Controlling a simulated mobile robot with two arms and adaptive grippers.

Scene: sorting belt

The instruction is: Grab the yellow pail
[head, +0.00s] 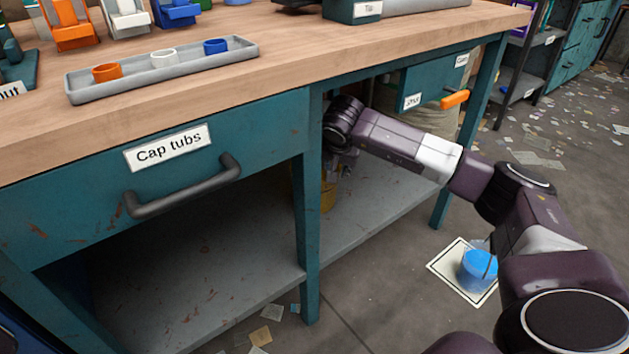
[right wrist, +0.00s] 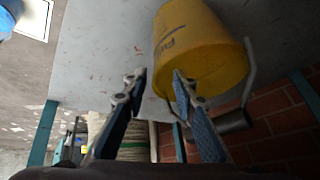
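The yellow pail (right wrist: 205,45) lies close ahead of my right gripper (right wrist: 158,78) in the right wrist view, at the upper right. It shows dark lettering on its side and a wire handle with a dark grip. My right gripper is open and nothing is between its fingers. One fingertip overlaps the pail's lower left edge in the picture; I cannot tell if they touch. In the head view my right arm reaches under the bench, and only a sliver of the yellow pail (head: 328,195) shows behind the bench leg. My left gripper is not seen.
The teal bench leg (head: 308,220) stands just left of the reach, above a grey lower shelf (head: 215,290). A drawer marked Cap tubs (head: 170,150) is shut. A blue pail (head: 478,270) stands on a white floor mat (head: 448,266). Brick wall (right wrist: 275,120) lies behind.

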